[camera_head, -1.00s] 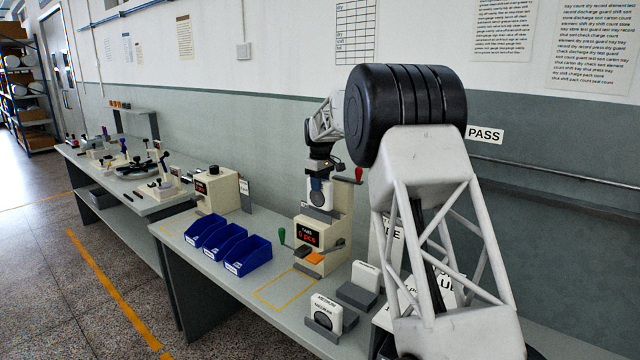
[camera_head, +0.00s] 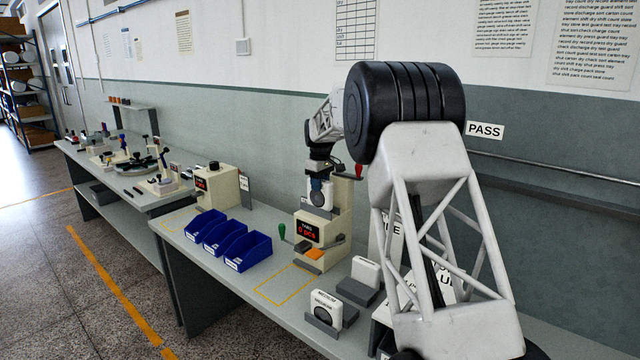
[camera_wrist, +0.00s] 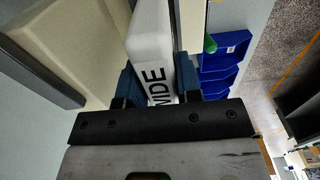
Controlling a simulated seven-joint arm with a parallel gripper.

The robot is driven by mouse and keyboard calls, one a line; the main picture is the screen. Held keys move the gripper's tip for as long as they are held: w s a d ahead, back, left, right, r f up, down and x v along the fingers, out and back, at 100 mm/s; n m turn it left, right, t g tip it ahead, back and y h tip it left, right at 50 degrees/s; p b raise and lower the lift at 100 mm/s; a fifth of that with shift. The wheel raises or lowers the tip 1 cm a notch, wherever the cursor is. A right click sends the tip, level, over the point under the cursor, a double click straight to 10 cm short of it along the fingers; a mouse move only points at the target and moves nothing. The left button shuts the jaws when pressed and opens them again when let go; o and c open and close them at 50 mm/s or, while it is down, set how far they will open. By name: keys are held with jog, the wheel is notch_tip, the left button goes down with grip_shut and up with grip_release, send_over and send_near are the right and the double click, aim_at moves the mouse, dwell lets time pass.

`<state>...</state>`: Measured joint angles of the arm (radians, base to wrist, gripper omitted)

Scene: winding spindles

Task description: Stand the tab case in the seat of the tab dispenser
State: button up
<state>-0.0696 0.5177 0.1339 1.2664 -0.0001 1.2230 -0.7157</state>
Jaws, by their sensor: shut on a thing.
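The tab case (camera_head: 321,196) is a white flat case with a round dark-rimmed window. In the wrist view the case (camera_wrist: 150,45) shows the word "WIDE" along its edge. My gripper (camera_head: 319,184) is shut on it, with a blue finger on each side of the case in the wrist view (camera_wrist: 160,88). The tab dispenser (camera_head: 338,215) is a cream machine with a red display, a green-knobbed lever and an orange part low at the front. The case is upright at the dispenser's upper front, by a grey ledge. I cannot tell whether it touches the seat.
Blue bins (camera_head: 247,252) stand left of the dispenser. Another white case (camera_head: 325,308) stands in a grey holder at the front, and one more (camera_head: 365,271) stands behind it. A red-knobbed lever (camera_head: 359,170) rises beside my gripper. A yellow-outlined area (camera_head: 285,287) of the bench is clear.

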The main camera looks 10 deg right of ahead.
jog(key=shift+f, duration=0.9)
jog(key=o, duration=1.1)
jog(key=shift+r, duration=3.9)
